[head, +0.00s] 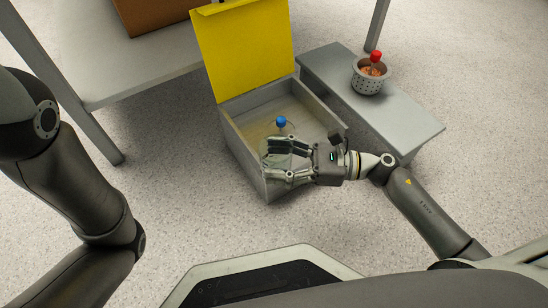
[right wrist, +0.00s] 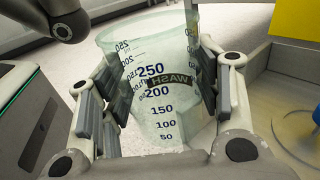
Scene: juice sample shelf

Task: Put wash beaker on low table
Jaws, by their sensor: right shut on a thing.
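The wash beaker (right wrist: 155,112) is clear, with dark scale numbers and a WASH label in the right wrist view. My right gripper (head: 267,160) is shut on it, with a finger pad on each side. In the head view the beaker (head: 284,146) appears in front of the near part of an open grey box. A low grey table (head: 418,129) stands right of that box. My left arm shows at the left, but its gripper is out of view.
The grey box (head: 240,150) has a raised yellow lid (head: 243,50). A blue-topped item (head: 281,121) shows at the box. A perforated grey basket (head: 367,83) with a red-topped item (head: 376,56) stands on the low table's far part; its near part is bare. A larger table (head: 130,65) holds a brown box (head: 150,12).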

